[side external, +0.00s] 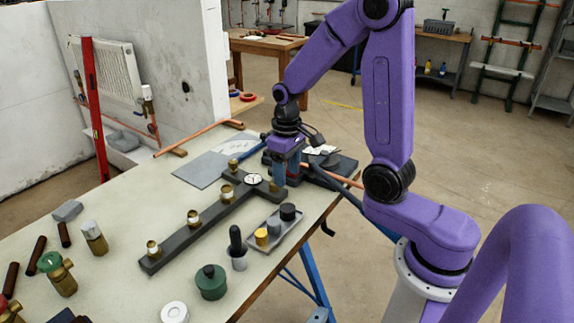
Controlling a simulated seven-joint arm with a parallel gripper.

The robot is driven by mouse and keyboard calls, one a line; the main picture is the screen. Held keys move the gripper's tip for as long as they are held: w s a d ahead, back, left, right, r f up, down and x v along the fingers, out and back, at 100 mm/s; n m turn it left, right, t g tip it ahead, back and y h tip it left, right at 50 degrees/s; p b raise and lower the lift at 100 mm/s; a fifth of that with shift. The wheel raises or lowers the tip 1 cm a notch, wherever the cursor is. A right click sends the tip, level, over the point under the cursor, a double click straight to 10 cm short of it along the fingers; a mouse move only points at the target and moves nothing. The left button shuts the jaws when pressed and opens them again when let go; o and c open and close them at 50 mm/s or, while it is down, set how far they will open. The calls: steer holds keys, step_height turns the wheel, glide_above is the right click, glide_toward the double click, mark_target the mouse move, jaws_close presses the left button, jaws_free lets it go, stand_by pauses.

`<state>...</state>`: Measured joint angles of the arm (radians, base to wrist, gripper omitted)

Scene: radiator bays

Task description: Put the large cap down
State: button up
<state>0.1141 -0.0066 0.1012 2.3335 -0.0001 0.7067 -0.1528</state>
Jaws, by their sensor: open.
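My gripper (283,178) points down at the far right part of the bench, just behind the round white gauge (253,179) on the dark manifold bar (200,222). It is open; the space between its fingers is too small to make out. A small grey tray (254,248) in front of it holds a black cap (288,211), a blue-grey cap (274,226) and a yellow cap (261,237). I cannot tell which one is the large cap, or whether it is hidden behind my gripper.
Brass fittings (193,217) stand along the bar. A dark block (343,166) and copper pipe (328,176) lie right of my gripper.

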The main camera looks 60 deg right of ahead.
steer(key=s+a+r+n, duration=0.4)
steer(key=s+a+n, duration=0.2)
steer(key=s+a, duration=0.25)
steer(key=s+a+r+n, duration=0.1)
steer(key=s+n, duration=0.5)
steer(key=s, duration=0.7)
steer(key=shift+s, duration=0.2)
stand_by(0.9)
